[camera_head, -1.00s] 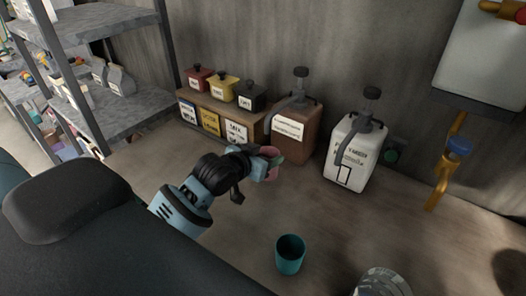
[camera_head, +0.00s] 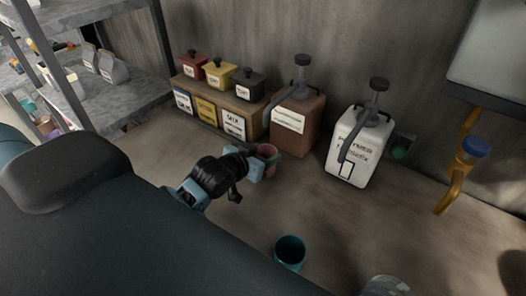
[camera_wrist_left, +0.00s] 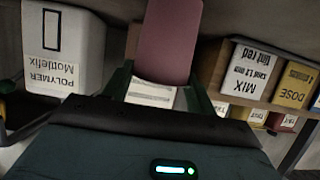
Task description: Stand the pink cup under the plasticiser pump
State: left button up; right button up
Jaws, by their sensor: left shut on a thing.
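The pink cup (camera_head: 269,154) is held by my left gripper (camera_head: 264,163) in front of the brown pump container. It looks roughly upright, its opening showing; whether its base touches the bench I cannot tell. In the left wrist view the pink cup (camera_wrist_left: 172,40) stands between the fingers of my left gripper (camera_wrist_left: 165,85). The brown container (camera_head: 298,130), with a grey pump on top, appears to be the plasticiser one; its label is too blurred to read. Its spout (camera_head: 275,96) points left and down, above and behind the cup. My right gripper is out of view.
A white polymer container (camera_head: 352,150) with its own pump stands to the right. Lidded red, yellow and black boxes sit on a wooden rack (camera_head: 215,100) to the left. A teal cup (camera_head: 290,252) stands on the front bench. Bench between is clear.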

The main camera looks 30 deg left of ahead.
pick_arm(q)
jog(key=shift+s+d, duration=0.1)
jog(key=shift+s, duration=0.15)
jog(key=o, duration=1.3)
jog(key=shift+w+f, duration=0.15)
jog(key=shift+r, duration=0.2)
jog(key=v, duration=1.2)
jog(key=shift+b, duration=0.35)
